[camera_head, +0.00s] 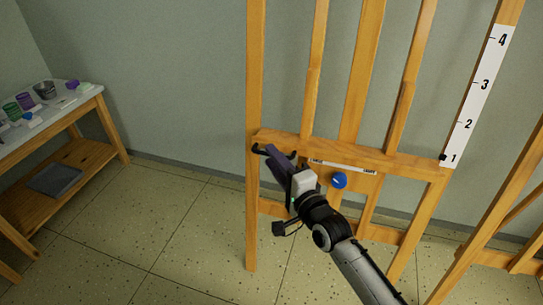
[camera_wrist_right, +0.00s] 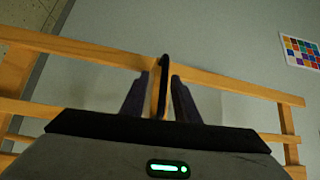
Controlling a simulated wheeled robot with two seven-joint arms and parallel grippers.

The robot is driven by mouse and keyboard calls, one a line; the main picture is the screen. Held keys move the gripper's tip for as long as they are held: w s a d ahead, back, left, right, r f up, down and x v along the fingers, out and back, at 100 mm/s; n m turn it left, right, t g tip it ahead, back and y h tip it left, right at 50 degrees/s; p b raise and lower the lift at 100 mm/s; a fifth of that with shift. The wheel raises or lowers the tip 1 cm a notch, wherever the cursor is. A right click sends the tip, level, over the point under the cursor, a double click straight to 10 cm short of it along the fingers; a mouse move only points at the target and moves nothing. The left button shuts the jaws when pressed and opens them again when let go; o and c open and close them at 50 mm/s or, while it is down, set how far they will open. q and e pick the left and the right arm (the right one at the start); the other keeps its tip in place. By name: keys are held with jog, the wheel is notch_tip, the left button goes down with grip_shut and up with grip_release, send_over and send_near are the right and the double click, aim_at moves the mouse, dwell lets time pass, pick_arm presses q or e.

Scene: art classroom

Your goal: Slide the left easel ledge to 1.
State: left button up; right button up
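The left easel's wooden ledge (camera_head: 408,164) runs across its uprights in the head view. Its right end is at the bottom of a white scale (camera_head: 480,90) marked 1 to 4, with a small black pointer (camera_head: 443,157) beside the 1. A blue knob (camera_head: 339,180) sits below the ledge. My right gripper (camera_head: 270,153) is at the ledge's left end, by a black handle. In the right wrist view the black handle (camera_wrist_right: 164,75) stands between the gripper's dark fingers, with a gap showing on its left side. My left gripper is not in view.
Another wooden easel (camera_head: 505,215) stands close on the right. A table (camera_head: 85,101) with cups and a lower shelf is at the far left. The tiled floor (camera_head: 170,225) between table and easel is clear. A colour chart (camera_wrist_right: 300,50) hangs on the wall.

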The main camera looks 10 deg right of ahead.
pick_arm(q)
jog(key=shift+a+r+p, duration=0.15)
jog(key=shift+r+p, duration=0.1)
jog(key=shift+p, duration=0.45)
pick_arm(e)
jog(key=v, duration=0.8)
jog(key=shift+s, duration=0.35)
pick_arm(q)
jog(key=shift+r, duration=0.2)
pick_arm(e)
jog(key=shift+d, duration=0.15)
